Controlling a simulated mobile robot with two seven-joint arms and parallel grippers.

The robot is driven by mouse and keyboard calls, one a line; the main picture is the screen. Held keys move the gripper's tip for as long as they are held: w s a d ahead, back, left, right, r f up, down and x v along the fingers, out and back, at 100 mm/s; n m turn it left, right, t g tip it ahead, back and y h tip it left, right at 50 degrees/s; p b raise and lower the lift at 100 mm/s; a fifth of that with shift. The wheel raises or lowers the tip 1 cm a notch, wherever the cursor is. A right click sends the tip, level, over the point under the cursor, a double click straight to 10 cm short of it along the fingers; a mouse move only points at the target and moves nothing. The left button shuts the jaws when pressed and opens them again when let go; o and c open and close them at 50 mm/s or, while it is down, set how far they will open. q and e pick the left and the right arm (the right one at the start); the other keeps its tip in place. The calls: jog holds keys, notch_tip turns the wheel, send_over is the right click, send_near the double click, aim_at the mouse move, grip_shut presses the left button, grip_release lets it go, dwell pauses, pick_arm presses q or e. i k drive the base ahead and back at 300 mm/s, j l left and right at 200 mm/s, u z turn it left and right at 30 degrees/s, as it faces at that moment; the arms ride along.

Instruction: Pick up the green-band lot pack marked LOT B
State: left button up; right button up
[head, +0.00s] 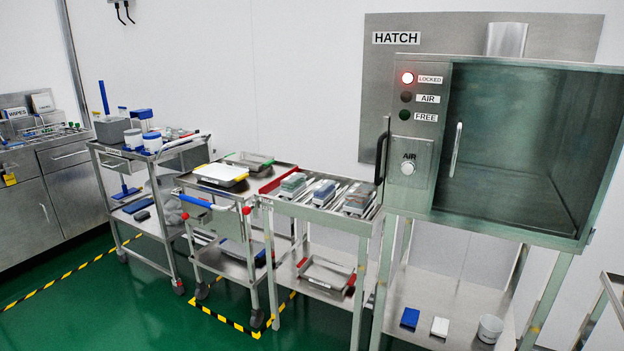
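Three small stacked packs lie in a row on the slatted top of a steel stand left of the hatch. The left pack (293,183) looks grey-green, the middle pack (323,191) shows blue, and the right pack (358,198) looks grey-green. They are too small for me to read any lot mark or to tell which has a green band. Neither of my grippers shows in the head view.
The steel hatch (418,213) stands right of the packs, its red LOCKED lamp (407,78) lit. Left are a cart with trays (221,173) and a cleaning cart (150,165). Green floor (90,300) is clear in front, with yellow-black tape.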

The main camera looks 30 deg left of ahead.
aim_at(294, 183)
jog(key=i+j+u, duration=0.2)
jog(key=i+j, duration=0.5)
jog(key=i+j+u, duration=0.2)
jog(key=i+j, duration=0.5)
jog(key=i, duration=0.1)
